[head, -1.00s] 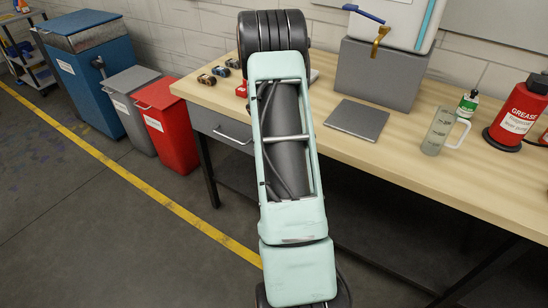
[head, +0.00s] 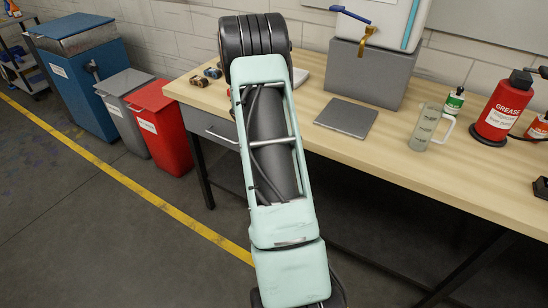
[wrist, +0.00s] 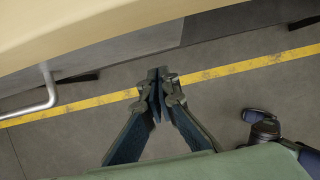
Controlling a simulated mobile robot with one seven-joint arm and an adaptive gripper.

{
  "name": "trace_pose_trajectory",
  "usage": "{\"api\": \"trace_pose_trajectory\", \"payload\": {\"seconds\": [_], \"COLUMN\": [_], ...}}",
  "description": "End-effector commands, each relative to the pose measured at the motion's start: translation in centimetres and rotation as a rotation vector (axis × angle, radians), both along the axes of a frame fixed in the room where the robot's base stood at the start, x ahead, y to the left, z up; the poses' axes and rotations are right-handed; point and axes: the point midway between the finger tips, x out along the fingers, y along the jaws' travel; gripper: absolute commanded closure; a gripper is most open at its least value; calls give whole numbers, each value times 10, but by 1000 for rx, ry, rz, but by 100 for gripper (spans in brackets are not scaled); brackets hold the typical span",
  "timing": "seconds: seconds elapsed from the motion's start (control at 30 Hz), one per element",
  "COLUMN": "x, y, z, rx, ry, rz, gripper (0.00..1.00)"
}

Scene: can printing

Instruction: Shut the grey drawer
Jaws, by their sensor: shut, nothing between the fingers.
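The grey drawer (head: 210,126) is under the left part of the wooden workbench, with a metal bar handle (head: 222,136) on its front. My arm hides its right side in the head view. In the wrist view the drawer front (wrist: 125,48) runs below the pale tabletop edge, and its handle (wrist: 47,95) is at the left. My gripper (wrist: 158,73) is shut and empty, to the right of the handle and apart from it in the picture. The head view hides the gripper behind my arm. How far out the drawer stands is hard to tell.
The workbench (head: 400,165) holds a grey plate (head: 347,117), a clear mug (head: 427,128) and a red grease container (head: 500,108). A red bin (head: 163,127) and a grey bin (head: 127,100) stand left of it. Open floor with a yellow line (head: 130,182) lies in front.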

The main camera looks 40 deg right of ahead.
Motion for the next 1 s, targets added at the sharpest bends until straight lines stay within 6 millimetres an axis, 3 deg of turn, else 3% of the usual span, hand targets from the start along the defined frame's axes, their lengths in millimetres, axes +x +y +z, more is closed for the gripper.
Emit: {"api": "trace_pose_trajectory", "payload": {"seconds": [0.03, 0.3, 0.5, 1.0], "x": [3, -5, -9, -11], "y": [8, 28, 39, 44], "z": [0, 57, 83, 101], "rx": [1, 1, 4, 8], "ry": [1, -1, 2, -18], "rz": [3, -1, -1, -71], "gripper": [100, 100, 100, 100]}}
